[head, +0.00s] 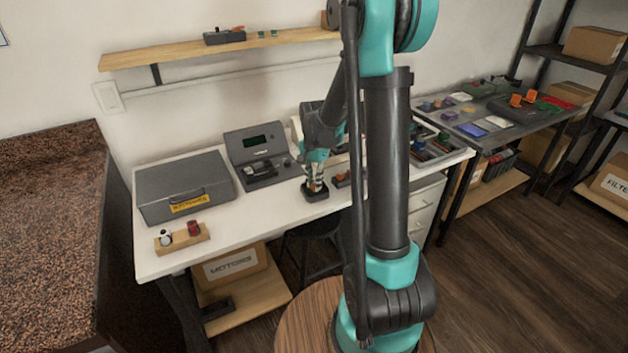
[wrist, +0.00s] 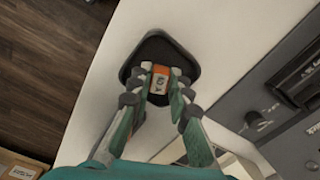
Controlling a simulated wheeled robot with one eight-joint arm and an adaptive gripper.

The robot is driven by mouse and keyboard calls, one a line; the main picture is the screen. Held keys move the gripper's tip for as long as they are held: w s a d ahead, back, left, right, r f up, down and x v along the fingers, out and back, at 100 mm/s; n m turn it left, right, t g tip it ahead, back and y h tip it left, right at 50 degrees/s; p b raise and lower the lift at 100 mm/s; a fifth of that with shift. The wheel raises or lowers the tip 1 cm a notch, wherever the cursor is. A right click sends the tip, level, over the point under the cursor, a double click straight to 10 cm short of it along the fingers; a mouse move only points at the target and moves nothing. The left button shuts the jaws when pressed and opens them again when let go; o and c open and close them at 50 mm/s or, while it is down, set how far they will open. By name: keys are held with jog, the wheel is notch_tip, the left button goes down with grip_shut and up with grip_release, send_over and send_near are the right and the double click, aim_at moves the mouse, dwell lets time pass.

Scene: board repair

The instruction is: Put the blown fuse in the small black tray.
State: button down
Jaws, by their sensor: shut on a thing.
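In the wrist view, the fuse (wrist: 159,84) is a small orange piece with a white label. My gripper (wrist: 160,80) is shut on it, one finger on each side. The small black tray (wrist: 157,46) lies directly under the fuse and fingertips, near the white bench's edge. I cannot tell whether the fuse touches the tray floor. In the head view, my gripper (head: 315,186) points down over the small black tray (head: 318,197); the fuse is mostly hidden there by the fingers.
A grey box (head: 185,186) and a wooden block (head: 182,240) with small parts are at left. Another small dark holder (head: 343,180) with an orange piece is just right of the tray.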

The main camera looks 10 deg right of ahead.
jog(key=c, duration=1.3)
grip_release()
jog(key=shift+c, duration=0.2)
notch_tip(320, 180, up, 12)
jog(key=s+d+f+n+t, duration=0.2)
jog(key=s+f+n, duration=0.3)
jog(key=s, duration=0.6)
jog(key=s+d+f+n+t, duration=0.2)
jog(key=s+f+n, duration=0.3)
jog(key=s, duration=0.5)
jog(key=shift+s+d, duration=0.2)
jog(key=shift+s, duration=0.2)
